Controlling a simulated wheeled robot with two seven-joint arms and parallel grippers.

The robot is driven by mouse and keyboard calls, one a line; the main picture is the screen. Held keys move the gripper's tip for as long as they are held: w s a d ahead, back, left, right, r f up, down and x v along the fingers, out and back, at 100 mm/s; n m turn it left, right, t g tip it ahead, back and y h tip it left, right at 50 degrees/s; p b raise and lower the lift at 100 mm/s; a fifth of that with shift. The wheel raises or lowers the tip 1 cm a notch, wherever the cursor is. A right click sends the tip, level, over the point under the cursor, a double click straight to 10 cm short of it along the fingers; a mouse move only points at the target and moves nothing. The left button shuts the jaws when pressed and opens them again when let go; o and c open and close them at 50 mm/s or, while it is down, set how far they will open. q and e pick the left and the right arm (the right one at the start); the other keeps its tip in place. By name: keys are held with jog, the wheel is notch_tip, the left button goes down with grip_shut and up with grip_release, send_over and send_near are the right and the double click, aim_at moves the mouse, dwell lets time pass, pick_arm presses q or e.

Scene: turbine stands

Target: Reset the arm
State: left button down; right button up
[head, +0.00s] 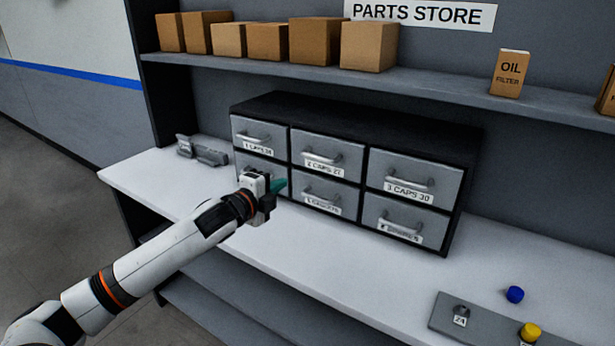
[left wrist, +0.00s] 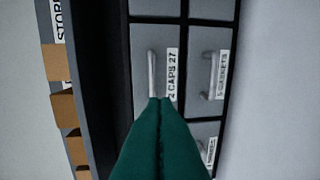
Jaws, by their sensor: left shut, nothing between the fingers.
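My left arm reaches in from the left in the head view. Its gripper (head: 279,186) has green fingers and is in front of the drawer cabinet (head: 470,165), at the lower left drawers. In the left wrist view the green fingers (left wrist: 158,101) are together, with nothing between them. They point toward the drawer labelled 2 CAPS 27 (head: 328,155), whose handle (left wrist: 152,74) shows just past the fingertips. I cannot tell whether they touch it. All the drawers that I can see look shut. The lower left drawer is partly hidden by my gripper. My right gripper is not in view.
A grey tray (head: 446,309) at the front right bears a yellow cap (head: 530,331); a blue cap (head: 515,294) is beside it. Grey parts (head: 203,151) lie left of the cabinet. A shelf (head: 300,77) above holds cardboard boxes (head: 368,46) and an oil filter box (head: 510,74).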

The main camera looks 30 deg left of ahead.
pick_arm(q)
jog(key=s+d+f+n+g, duration=0.3)
jog(key=s+d+f, duration=0.25)
jog(key=f, duration=0.35)
jog(key=s+d+f+n+g, duration=0.2)
jog(key=s+d+f+n, duration=0.3)
jog(key=f, duration=0.3)
jog(key=s+d+f+n+g, duration=0.2)
jog(key=s+f+n+g, duration=0.1)
jog(key=s, duration=0.6)
jog(key=s+d+f+n+g+y, duration=0.1)
jog(key=s+d+f+n+g, duration=0.15)
jog(key=s, duration=0.55)
jog(key=s+d+f+n+g, duration=0.2)
jog(key=s+f+n+g, duration=0.15)
jog(key=s, duration=0.55)
notch_tip(320, 180, down, 26)
jog(key=s, duration=0.1)
jog(key=s+a+f+g, duration=0.1)
jog(key=s+a+f, duration=0.2)
jog(key=s+f, duration=1.2)
jog(key=shift+s+f+g, duration=0.25)
jog(key=shift+s+g, duration=0.05)
jog(key=shift+s, duration=0.4)
